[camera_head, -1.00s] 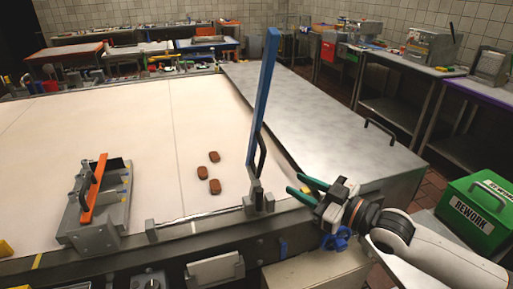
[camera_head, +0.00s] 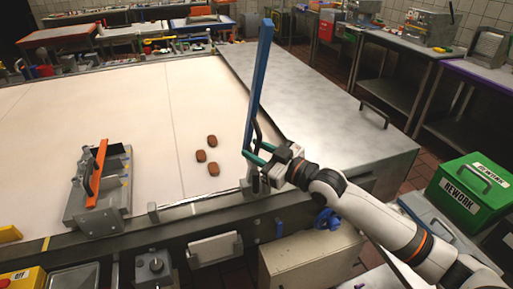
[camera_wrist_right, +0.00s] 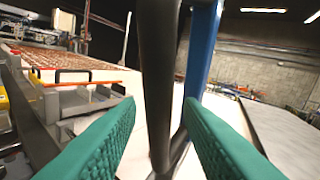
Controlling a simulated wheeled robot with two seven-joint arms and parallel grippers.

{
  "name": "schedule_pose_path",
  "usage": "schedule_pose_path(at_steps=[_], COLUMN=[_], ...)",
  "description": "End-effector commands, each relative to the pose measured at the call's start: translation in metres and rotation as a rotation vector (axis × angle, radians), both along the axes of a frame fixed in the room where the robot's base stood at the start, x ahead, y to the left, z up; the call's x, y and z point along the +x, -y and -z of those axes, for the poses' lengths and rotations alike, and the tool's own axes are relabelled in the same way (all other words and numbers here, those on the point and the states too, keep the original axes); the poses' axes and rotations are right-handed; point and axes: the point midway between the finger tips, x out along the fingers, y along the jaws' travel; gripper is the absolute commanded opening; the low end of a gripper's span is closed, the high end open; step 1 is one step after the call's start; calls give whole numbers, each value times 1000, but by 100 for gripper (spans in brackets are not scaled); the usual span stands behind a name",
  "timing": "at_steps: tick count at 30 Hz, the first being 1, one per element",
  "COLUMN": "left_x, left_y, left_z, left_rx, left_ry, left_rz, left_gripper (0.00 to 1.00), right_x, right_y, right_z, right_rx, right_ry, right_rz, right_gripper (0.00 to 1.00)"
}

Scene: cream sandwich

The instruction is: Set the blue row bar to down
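The blue row bar (camera_head: 258,85) stands upright, leaning slightly, at the right end of the front rail. It also shows in the right wrist view (camera_wrist_right: 203,50). A curved black handle (camera_wrist_right: 158,70) is fixed beside it. My right gripper (camera_head: 257,152) has green fingers and is at the lower part of the bar and handle. In the right wrist view the fingers are wide apart, with the black handle in line between them and the blue bar just behind. Whether the fingers touch the handle cannot be told. My left gripper is not in view.
Several brown pieces (camera_head: 212,141) lie on the pale table (camera_head: 150,110). An orange-barred metal fixture (camera_head: 97,178) stands at left. A grey metal slab (camera_head: 310,110) lies right of the bar. A green REWORK box (camera_head: 470,195) is at far right.

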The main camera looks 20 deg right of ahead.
Motion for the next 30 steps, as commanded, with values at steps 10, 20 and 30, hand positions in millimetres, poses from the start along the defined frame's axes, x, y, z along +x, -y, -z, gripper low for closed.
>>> schedule_pose_path(at_steps=[10,20,30], left_x=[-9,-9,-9], left_y=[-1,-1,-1], left_z=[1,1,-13], left_rx=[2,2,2], left_ry=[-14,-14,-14], left_rz=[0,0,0], left_gripper=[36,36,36], right_x=[2,2,8], right_y=[-1,-1,-1], right_z=[0,0,-7], right_rx=[0,0,-3], right_ry=[0,0,-49], right_rz=[0,0,1], right_gripper=[27,0,0])
